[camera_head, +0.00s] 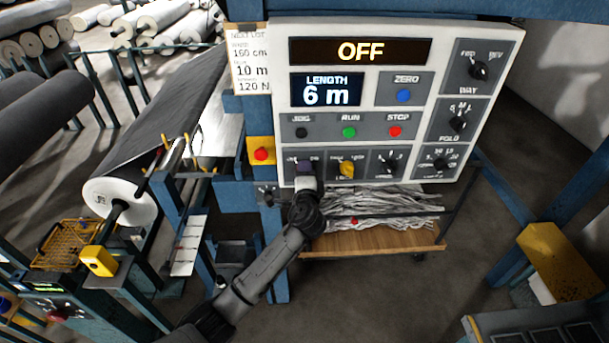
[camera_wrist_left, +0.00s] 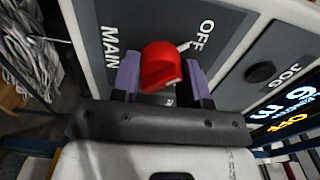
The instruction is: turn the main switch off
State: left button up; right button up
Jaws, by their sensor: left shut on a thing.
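The control panel (camera_head: 440,40) stands upright, and its top display (camera_head: 361,51) reads OFF in yellow. The main switch is a red knob (camera_wrist_left: 160,66) on a grey plate lettered MAIN and OFF in the left wrist view. A short white mark shows between the knob and the word OFF. My left gripper (camera_head: 305,168) is at the panel's lower left corner, its purple fingers on both sides of the knob and shut on it. In the head view the gripper hides the knob. My right gripper is not in view.
The yellow knob (camera_head: 346,169) sits close to the right of my left gripper. A red button on a yellow box (camera_head: 261,154) is close to its left. Green RUN (camera_head: 349,132) and red STOP (camera_head: 395,132) buttons are above.

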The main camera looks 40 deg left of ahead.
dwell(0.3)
pick_arm(q)
jog(key=o, duration=0.9)
jog(key=v, duration=1.4)
jog(key=shift+b, duration=0.3)
jog(key=shift+w, duration=0.1)
